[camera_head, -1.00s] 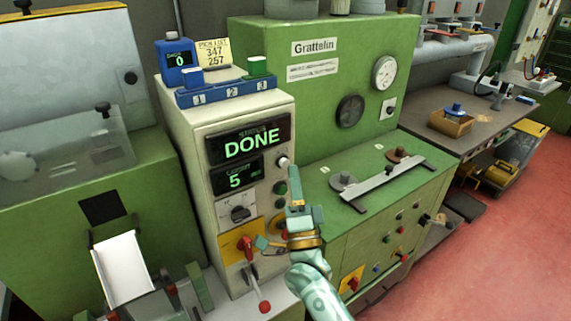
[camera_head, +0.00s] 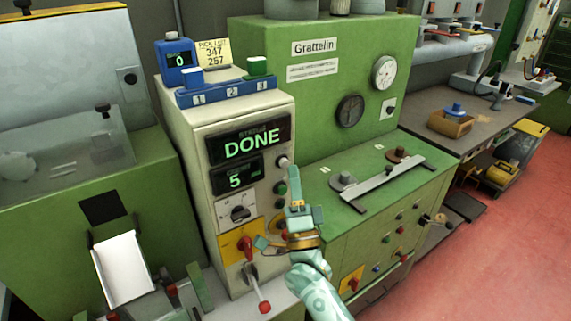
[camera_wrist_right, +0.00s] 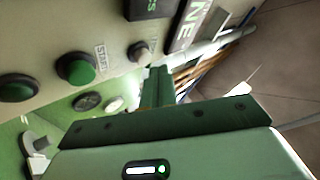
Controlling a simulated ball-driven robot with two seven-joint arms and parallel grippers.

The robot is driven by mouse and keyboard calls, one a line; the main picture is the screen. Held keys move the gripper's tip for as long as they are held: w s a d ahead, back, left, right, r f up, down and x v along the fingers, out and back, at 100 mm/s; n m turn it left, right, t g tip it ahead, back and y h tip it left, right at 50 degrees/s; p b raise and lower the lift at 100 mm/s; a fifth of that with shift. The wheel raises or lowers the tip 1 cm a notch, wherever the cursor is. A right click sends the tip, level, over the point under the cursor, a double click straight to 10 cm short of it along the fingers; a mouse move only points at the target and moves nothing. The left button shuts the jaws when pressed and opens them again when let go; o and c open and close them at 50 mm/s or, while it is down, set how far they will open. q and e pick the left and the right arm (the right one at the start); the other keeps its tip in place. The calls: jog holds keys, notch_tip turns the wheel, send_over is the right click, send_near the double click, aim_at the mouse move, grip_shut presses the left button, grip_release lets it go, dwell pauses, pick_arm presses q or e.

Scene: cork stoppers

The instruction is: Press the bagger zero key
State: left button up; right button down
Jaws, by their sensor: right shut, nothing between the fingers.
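The beige bagger panel (camera_head: 203,135) shows DONE on its upper display and 5 on the lower one. A small pale key (camera_head: 282,161) sits right of the displays, with dark and green buttons below it. That I take to be the zero key; its label is not readable. My right gripper (camera_head: 294,171) is shut and empty, its fingertips just below and right of the pale key. In the right wrist view the fingertips (camera_wrist_right: 157,72) are beside the pale key (camera_wrist_right: 138,53); I cannot tell whether they touch it. My left gripper is not in view.
A green START button (camera_wrist_right: 76,68) is near the fingers in the wrist view. A red-knobbed lever (camera_head: 264,306) and a red switch (camera_head: 246,246) are lower on the bagger. A green Grattelin machine (camera_head: 330,105) stands on the right. Open red floor (camera_head: 480,260) is at far right.

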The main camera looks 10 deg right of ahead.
jog(key=shift+w, duration=0.2)
dwell(0.4)
jog(key=shift+w+a, duration=0.15)
jog(key=shift+w, duration=0.1)
jog(key=shift+w+a+b, duration=0.15)
jog(key=shift+w+b, duration=0.15)
jog(key=shift+w, duration=0.05)
dwell(0.7)
jog(key=shift+s+r, duration=0.1)
jog(key=shift+s+d+p, duration=0.3)
jog(key=shift+s+p, duration=0.3)
jog(key=shift+s, duration=0.1)
